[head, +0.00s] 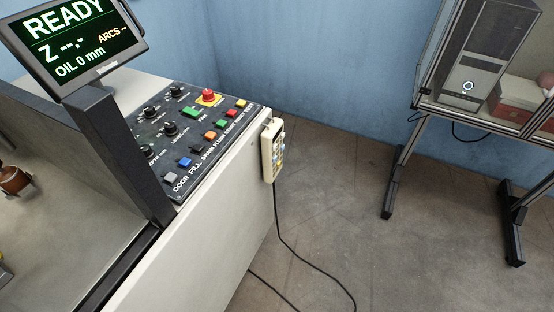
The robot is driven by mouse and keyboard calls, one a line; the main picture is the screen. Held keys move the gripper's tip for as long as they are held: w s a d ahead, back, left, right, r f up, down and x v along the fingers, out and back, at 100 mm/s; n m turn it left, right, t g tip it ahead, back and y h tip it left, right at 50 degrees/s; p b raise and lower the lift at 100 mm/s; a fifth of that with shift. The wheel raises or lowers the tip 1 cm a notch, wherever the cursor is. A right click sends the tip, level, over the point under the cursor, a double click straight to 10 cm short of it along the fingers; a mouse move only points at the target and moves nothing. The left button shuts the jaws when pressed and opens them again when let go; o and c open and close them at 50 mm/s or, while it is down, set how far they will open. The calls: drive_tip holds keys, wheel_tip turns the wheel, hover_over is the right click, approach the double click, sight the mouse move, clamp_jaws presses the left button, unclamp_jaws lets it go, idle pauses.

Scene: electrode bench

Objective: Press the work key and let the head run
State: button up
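The control panel (160,140) is a dark sloped plate on the machine's right side. A row of coloured keys runs along its front edge: grey, blue, dark, orange, green (220,124), red and yellow-orange. The labels DOOR, FILL and DRAIN read clearly; those farther along are too small to read surely, so I cannot tell for certain which is the work key. The screen (78,40) reads READY, "Z --.-", "ARCS -" and "OIL 0 mm". The machine's head is not in view. My gripper is not in view.
A red mushroom button (208,95) and several black knobs sit behind the keys. A cream hand pendant (273,152) hangs on the machine's right side, its cable trailing to the floor. A stand with a grey computer tower (474,66) is at right. The floor (340,230) between is mostly clear.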

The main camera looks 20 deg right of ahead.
clamp_jaws()
idle(1.6)
